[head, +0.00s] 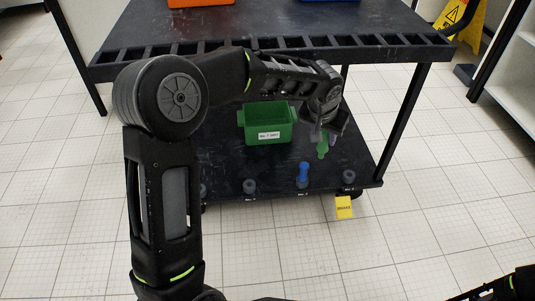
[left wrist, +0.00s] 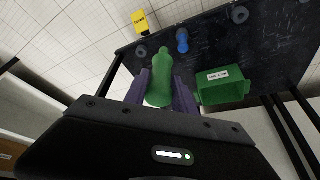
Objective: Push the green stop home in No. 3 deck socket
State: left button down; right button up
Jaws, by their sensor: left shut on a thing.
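My left gripper (head: 324,136) is shut on the green stop (head: 323,148) and holds it above the lower deck (head: 225,165). In the left wrist view the green stop (left wrist: 160,88) sits between the two fingers, its free end pointing toward the deck's front edge. A row of dark ring sockets runs along that edge. The right-hand socket (head: 348,177) is empty and apart from the stop; it also shows in the left wrist view (left wrist: 141,52). A blue stop (head: 303,174) stands upright in the socket beside it. The socket labels are too small to read surely.
A green bin (head: 268,124) with a white label stands on the lower deck left of my gripper. The upper shelf (head: 270,22) lies above and behind. A yellow tag (head: 344,207) hangs at the front edge below the right-hand socket. Another empty socket (head: 249,186) is further left.

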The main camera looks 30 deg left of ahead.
pick_arm(q)
jog(key=s+a+f+n+y, duration=0.1)
jog(key=s+a+f+n, duration=0.1)
jog(key=a+f, duration=0.6)
jog(key=s+a+f+n+p, duration=0.1)
jog(key=s+a+f+n, duration=0.1)
jog(key=a+f, duration=0.7)
jog(key=a, duration=0.6)
jog(key=shift+a+y, duration=0.2)
jog(key=shift+y, duration=0.2)
jog(key=shift+s+f, duration=0.1)
jog(key=shift+f, duration=0.05)
notch_tip(320, 180, down, 6)
jog(key=b, duration=0.5)
jog(key=shift+b, duration=0.45)
dwell(0.5)
